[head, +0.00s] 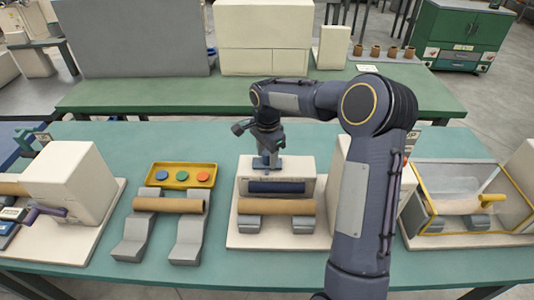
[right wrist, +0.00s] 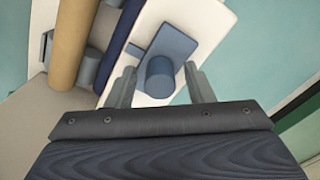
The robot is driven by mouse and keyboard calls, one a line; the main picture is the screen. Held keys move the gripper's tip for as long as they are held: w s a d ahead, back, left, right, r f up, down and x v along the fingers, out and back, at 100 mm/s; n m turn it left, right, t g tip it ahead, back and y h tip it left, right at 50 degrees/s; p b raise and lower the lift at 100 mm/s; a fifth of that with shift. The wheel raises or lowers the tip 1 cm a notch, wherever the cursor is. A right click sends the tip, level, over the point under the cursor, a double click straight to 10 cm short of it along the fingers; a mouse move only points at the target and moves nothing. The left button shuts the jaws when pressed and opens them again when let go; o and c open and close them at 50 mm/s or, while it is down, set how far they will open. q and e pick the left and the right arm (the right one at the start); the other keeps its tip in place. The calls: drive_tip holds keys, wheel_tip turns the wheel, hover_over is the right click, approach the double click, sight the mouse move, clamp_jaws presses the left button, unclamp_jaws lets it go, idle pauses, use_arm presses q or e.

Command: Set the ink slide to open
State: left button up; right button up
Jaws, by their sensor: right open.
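The ink slide appears to be the blue plate with a round blue knob (right wrist: 160,72) on the cream top of the middle machine (head: 308,164). In the head view the blue plate (head: 261,164) shows only in part beneath my right gripper (head: 268,152). My right gripper points down over it, jaws open. In the right wrist view the knob stands between the two grey fingers, with a gap visible on each side. No open or closed marking is readable. My left gripper is not in view.
A dark blue roller (head: 276,187) and a brown tube (head: 276,207) lie at the machine's front. Left are a yellow tray (head: 181,186) with coloured discs and another tube (head: 169,205) on grey supports. A yellow-framed clear guard (head: 412,215) stands right. Teal table (head: 228,272) is free in front.

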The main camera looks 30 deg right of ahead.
drive_tip(key=shift+c, duration=0.3)
clamp_jaws()
drive_tip(key=shift+s+d+b, duration=0.15)
drive_tip(key=shift+s+d, duration=0.4)
drive_tip(key=shift+d, duration=0.35)
drive_tip(key=shift+s+d+b, duration=0.1)
drive_tip(key=shift+s+d, duration=0.45)
drive_tip(key=shift+d, duration=0.4)
drive_tip(key=shift+s+d+b, duration=0.15)
drive_tip(key=shift+s+d, duration=0.4)
drive_tip(key=shift+d, duration=0.35)
drive_tip(key=shift+o, duration=0.3)
unclamp_jaws()
drive_tip(key=shift+s+d, duration=0.1)
wheel_tip(320, 180, up, 8)
drive_tip(key=shift+f, duration=0.1)
